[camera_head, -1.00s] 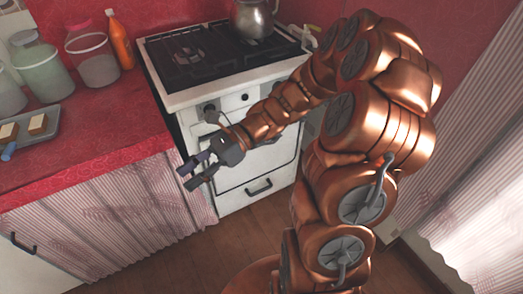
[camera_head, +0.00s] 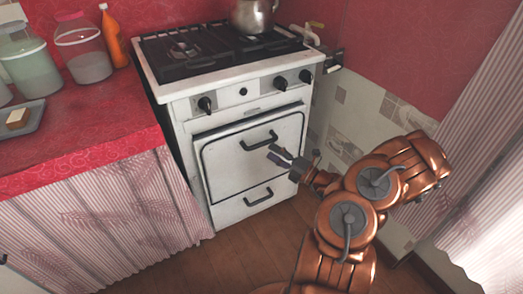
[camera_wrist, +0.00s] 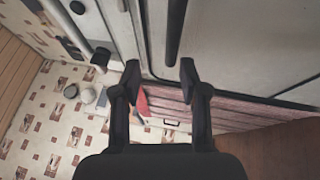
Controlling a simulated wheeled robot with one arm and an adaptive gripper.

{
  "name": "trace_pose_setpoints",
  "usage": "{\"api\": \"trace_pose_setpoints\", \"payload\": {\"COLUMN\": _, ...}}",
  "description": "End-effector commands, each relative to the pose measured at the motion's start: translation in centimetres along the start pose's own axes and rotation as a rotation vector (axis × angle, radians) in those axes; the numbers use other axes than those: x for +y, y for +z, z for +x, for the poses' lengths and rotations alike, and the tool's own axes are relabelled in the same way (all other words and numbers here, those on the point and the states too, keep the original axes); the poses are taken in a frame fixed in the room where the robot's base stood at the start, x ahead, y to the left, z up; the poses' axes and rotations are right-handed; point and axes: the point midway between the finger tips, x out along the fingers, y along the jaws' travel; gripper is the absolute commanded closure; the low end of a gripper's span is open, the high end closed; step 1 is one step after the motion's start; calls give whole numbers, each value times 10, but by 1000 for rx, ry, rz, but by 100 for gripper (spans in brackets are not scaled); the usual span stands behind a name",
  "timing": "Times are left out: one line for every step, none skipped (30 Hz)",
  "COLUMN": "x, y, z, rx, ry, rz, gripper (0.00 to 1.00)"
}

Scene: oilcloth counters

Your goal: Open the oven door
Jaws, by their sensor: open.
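The white oven door (camera_head: 235,172) is shut on the front of the stove. Its dark bar handle (camera_head: 260,140) runs across the upper part of the door. My gripper (camera_head: 275,154) is in front of the door, just below and right of the handle in the head view. In the wrist view my gripper (camera_wrist: 160,72) has its two fingers apart with nothing between them.
A drawer with its own handle (camera_head: 258,197) is below the door, and knobs (camera_head: 280,84) are above it. A pot (camera_head: 254,16) stands on the cooktop. A red counter (camera_head: 110,125) with jars is at left, a tiled wall (camera_head: 352,120) at right. Wooden floor in front is clear.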

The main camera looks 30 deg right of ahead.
Motion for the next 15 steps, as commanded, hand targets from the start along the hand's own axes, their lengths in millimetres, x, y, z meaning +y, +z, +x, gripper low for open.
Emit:
{"api": "trace_pose_setpoints", "payload": {"x": -10, "y": 5, "z": -7, "rx": -25, "ry": -5, "rz": 21, "gripper": 57}}
{"api": "trace_pose_setpoints", "payload": {"x": -13, "y": 7, "z": -9, "rx": -36, "ry": -7, "rz": 31, "gripper": 57}}
{"api": "trace_pose_setpoints", "payload": {"x": -15, "y": 9, "z": -11, "rx": -46, "ry": -9, "rz": 41, "gripper": 57}}
{"api": "trace_pose_setpoints", "payload": {"x": -17, "y": 10, "z": -12, "rx": -51, "ry": -10, "rz": 46, "gripper": 57}}
{"api": "trace_pose_setpoints", "payload": {"x": -17, "y": 11, "z": -12, "rx": -55, "ry": -10, "rz": 49, "gripper": 57}}
{"api": "trace_pose_setpoints", "payload": {"x": -18, "y": 12, "z": -10, "rx": -57, "ry": -11, "rz": 51, "gripper": 57}}
{"api": "trace_pose_setpoints", "payload": {"x": -18, "y": 12, "z": -8, "rx": -57, "ry": -11, "rz": 52, "gripper": 57}}
{"api": "trace_pose_setpoints", "payload": {"x": -18, "y": 12, "z": -6, "rx": -57, "ry": -10, "rz": 51, "gripper": 57}}
{"api": "trace_pose_setpoints", "payload": {"x": -17, "y": 12, "z": -2, "rx": -55, "ry": -10, "rz": 50, "gripper": 57}}
{"api": "trace_pose_setpoints", "payload": {"x": -17, "y": 12, "z": 1, "rx": -55, "ry": -10, "rz": 50, "gripper": 57}}
{"api": "trace_pose_setpoints", "payload": {"x": -17, "y": 12, "z": 5, "rx": -54, "ry": -9, "rz": 49, "gripper": 57}}
{"api": "trace_pose_setpoints", "payload": {"x": -17, "y": 12, "z": 10, "rx": -53, "ry": -9, "rz": 49, "gripper": 57}}
{"api": "trace_pose_setpoints", "payload": {"x": -17, "y": 12, "z": 14, "rx": -53, "ry": -9, "rz": 48, "gripper": 57}}
{"api": "trace_pose_setpoints", "payload": {"x": -17, "y": 13, "z": 18, "rx": -53, "ry": -9, "rz": 48, "gripper": 57}}
{"api": "trace_pose_setpoints", "payload": {"x": -17, "y": 13, "z": 24, "rx": -52, "ry": -9, "rz": 47, "gripper": 57}}
